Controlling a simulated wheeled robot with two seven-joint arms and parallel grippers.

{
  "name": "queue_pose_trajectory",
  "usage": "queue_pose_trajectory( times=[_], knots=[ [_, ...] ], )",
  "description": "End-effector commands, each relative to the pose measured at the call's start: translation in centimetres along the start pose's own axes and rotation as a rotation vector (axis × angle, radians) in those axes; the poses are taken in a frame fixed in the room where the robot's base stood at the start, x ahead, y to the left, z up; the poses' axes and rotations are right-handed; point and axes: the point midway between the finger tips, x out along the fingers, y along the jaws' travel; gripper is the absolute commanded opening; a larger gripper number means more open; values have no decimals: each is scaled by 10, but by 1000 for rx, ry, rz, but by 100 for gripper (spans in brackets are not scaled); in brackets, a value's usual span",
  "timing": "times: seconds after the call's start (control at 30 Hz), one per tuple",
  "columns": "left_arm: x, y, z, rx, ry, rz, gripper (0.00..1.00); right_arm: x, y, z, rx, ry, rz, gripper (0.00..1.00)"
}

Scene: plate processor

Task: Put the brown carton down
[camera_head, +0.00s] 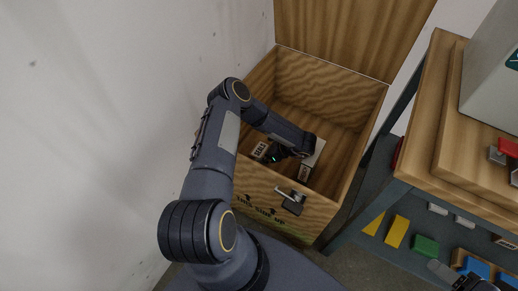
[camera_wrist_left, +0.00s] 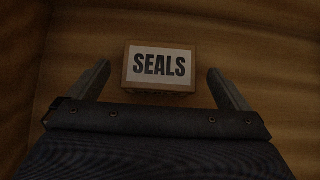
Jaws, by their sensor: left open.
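A brown carton (camera_wrist_left: 160,84) with a white SEALS label lies on the wooden floor in the left wrist view. My left gripper (camera_wrist_left: 158,78) is open, with one finger on each side of the carton and a visible gap to both. In the head view my left gripper (camera_head: 279,154) reaches down inside the wooden crate (camera_head: 322,88). Small labelled boxes lie beside it there, one to its left (camera_head: 260,150) and one to its right (camera_head: 304,173); I cannot tell which is the SEALS carton. Part of my right gripper (camera_head: 455,276) shows at the bottom right edge.
The crate's lid (camera_head: 352,30) stands open at the back, and a latch (camera_head: 291,201) is on its front wall. A wooden bench (camera_head: 442,140) stands close on the right, with coloured blocks (camera_head: 397,231) on its lower shelf. A wall (camera_head: 90,130) is at the left.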

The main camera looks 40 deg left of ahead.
Motion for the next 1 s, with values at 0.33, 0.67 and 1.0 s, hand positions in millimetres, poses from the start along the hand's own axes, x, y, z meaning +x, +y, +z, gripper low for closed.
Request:
queue_pose_trajectory(
  times=[0.33,0.67,1.0],
  knots=[
    [-61,0,1,0,-1,-1,99,-12,-6,-6,0,0,0,62],
    [-106,-63,46,190,31,-281,99,-13,-6,-6,0,0,0,62],
    [-304,-132,177,1147,-386,-1113,99,-12,-6,-6,0,0,0,62]
  ],
)
